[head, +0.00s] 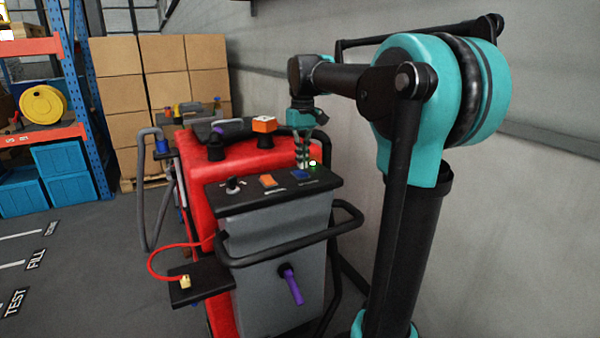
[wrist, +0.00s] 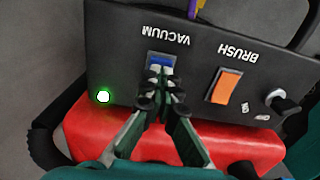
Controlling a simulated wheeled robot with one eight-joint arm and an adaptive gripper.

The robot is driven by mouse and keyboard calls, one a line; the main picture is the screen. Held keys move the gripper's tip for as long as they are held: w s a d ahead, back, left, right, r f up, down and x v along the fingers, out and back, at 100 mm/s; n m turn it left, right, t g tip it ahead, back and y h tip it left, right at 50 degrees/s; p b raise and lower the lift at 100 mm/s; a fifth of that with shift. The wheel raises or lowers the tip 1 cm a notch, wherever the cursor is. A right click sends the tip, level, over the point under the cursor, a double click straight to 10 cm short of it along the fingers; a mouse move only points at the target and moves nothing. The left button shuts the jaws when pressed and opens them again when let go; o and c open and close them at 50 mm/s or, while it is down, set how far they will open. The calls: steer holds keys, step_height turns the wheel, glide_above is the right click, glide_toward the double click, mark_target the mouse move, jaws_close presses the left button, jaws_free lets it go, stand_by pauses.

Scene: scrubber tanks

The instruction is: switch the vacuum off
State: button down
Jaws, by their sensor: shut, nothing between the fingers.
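The blue vacuum rocker switch (wrist: 160,58) sits on the black control panel (wrist: 115,60) under the word VACUUM in the wrist view. It also shows in the head view (head: 300,175), at the right part of the panel. My gripper (wrist: 160,78) is shut and empty, with its fingertips over the switch's lower edge in the wrist view. They hide part of the switch, and I cannot tell whether they touch it. A small green light (wrist: 103,96) glows on the panel beside the switch. In the head view my gripper (head: 302,165) points down at the switch from above.
An orange brush switch (wrist: 223,88) and a knob (head: 233,185) share the panel. The red scrubber tank (head: 200,160) lies behind it, with an orange box-shaped part (head: 264,124) on top. A black handlebar (head: 290,243) runs in front. A grey wall stands close on the right.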

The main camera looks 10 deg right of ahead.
mark_target(302, 173)
steer(key=shift+f, duration=1.05)
stand_by(0.6)
steer(key=shift+r, duration=3.55)
